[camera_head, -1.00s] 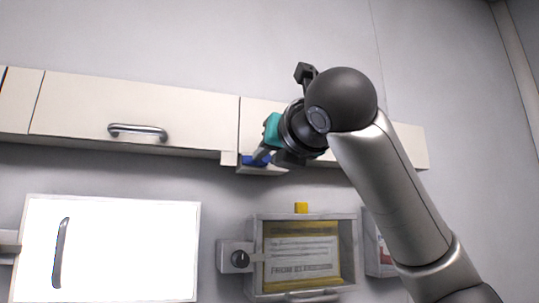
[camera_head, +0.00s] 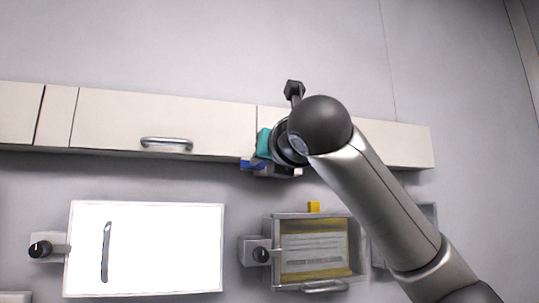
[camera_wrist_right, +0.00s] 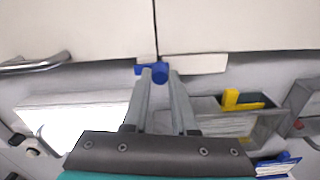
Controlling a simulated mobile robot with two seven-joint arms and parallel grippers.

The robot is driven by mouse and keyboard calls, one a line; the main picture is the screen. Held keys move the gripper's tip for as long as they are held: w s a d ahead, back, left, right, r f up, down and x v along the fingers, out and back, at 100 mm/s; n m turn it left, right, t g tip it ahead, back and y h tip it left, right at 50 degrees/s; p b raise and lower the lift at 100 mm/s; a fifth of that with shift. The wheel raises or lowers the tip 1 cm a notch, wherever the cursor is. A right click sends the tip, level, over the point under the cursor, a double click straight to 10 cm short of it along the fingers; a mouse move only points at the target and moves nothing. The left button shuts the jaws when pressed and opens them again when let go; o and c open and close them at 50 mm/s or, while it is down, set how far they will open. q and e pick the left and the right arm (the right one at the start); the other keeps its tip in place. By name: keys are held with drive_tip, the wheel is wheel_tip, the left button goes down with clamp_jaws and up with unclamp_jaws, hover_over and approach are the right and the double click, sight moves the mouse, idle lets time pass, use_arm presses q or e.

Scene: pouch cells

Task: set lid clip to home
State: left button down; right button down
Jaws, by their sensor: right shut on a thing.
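A small blue piece (camera_head: 252,164), which may be the lid clip, sits at a pale bar (camera_head: 285,172) under the wall cabinet. My right gripper (camera_head: 259,158), with a teal body, reaches up to it from the right. In the right wrist view, the narrow fingers of my right gripper (camera_wrist_right: 160,75) are shut on the blue piece (camera_wrist_right: 150,71). The pale bar (camera_wrist_right: 198,64) shows on both sides of it. The fingers partly hide the blue piece. My left gripper is not in view.
The cabinet (camera_head: 175,115) has a metal handle (camera_head: 167,144). Below are a bright white panel (camera_head: 160,250) and a framed box (camera_head: 327,282) with a yellow piece (camera_head: 313,207) on top. Dark knobs stand beside both. The wall above the cabinet is clear.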

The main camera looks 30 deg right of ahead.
drive_tip(key=shift+a, duration=0.2)
drive_tip(key=c, duration=1.2)
unclamp_jaws()
drive_tip(key=o, duration=0.4)
drive_tip(key=shift+c, duration=0.2)
drive_tip(key=shift+o, duration=0.8)
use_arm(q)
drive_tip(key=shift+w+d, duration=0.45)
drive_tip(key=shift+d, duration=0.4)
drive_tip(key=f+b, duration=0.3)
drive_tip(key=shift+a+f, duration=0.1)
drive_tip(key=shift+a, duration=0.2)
use_arm(e)
drive_tip(key=v, duration=1.5)
drive_tip(key=shift+s+d, duration=0.1)
drive_tip(key=shift+s, duration=0.05)
